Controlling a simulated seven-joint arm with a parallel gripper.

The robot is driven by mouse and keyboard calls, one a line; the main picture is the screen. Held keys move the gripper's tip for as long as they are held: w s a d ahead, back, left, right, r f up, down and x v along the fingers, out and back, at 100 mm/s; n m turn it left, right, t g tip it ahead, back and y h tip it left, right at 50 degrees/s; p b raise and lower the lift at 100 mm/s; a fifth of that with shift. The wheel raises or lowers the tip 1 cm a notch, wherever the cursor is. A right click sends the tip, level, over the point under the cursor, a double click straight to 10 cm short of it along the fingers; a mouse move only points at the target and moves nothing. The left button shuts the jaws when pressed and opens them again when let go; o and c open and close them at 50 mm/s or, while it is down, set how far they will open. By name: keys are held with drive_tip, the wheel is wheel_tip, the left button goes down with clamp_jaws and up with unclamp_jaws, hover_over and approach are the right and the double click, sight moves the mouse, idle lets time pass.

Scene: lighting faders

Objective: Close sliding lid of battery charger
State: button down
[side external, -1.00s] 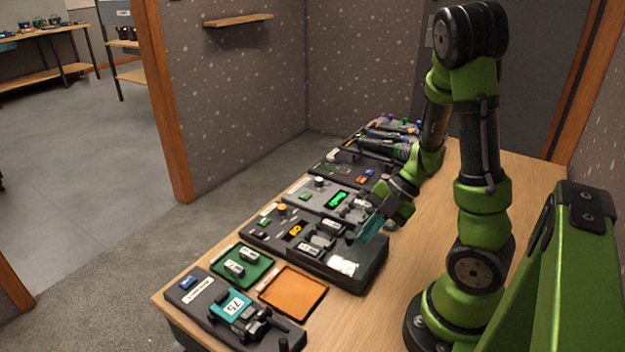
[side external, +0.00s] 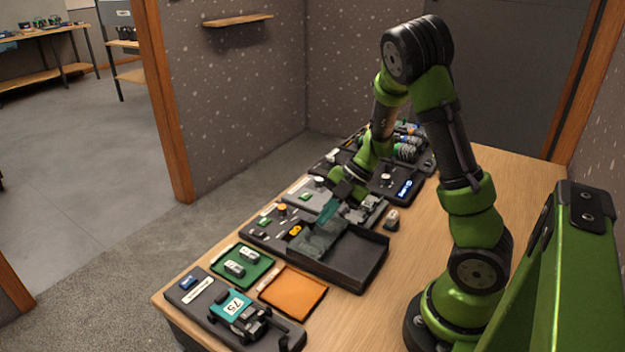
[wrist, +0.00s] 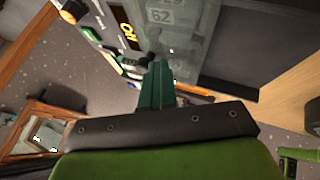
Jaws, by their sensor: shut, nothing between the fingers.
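The battery charger is a long dark box (side external: 356,262) with an orange display (side external: 295,230) at its left end. Its translucent grey sliding lid (side external: 316,243) lies over the battery bays, and the right part of the box is bare. In the wrist view, labelled batteries, one reading 62, show through the lid (wrist: 178,42), beside the bare dark part of the charger (wrist: 232,45). My gripper (side external: 327,209), with teal fingers, is shut and empty at the lid's far side. The fingers also show in the wrist view (wrist: 158,72); whether they touch the lid I cannot tell.
A green tray (side external: 225,260) with batteries and an empty orange tray (side external: 293,292) lie in front. More devices stand behind.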

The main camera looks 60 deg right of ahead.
drive_tip(key=shift+w, duration=0.3)
drive_tip(key=shift+s+d, duration=0.1)
drive_tip(key=shift+s, duration=0.45)
drive_tip(key=s, duration=0.1)
drive_tip(key=s+d, duration=0.1)
drive_tip(key=s, duration=0.1)
drive_tip(key=shift+s, duration=0.1)
drive_tip(key=v, duration=1)
drive_tip(key=n+g+h, duration=0.1)
drive_tip(key=n+h, duration=0.1)
drive_tip(key=n, duration=2.7)
approach(329, 235)
drive_tip(key=s+a+r, duration=0.2)
drive_tip(key=a+r, duration=0.2)
drive_tip(key=r, duration=0.1)
drive_tip(key=s+a+r+n+t+h, duration=0.2)
drive_tip(key=a+r+n, duration=0.6)
drive_tip(key=n, duration=1.1)
drive_tip(key=a+t, duration=0.1)
drive_tip(key=a, duration=0.1)
drive_tip(key=shift+a+r+t, duration=0.2)
drive_tip(key=shift+a+t, duration=0.2)
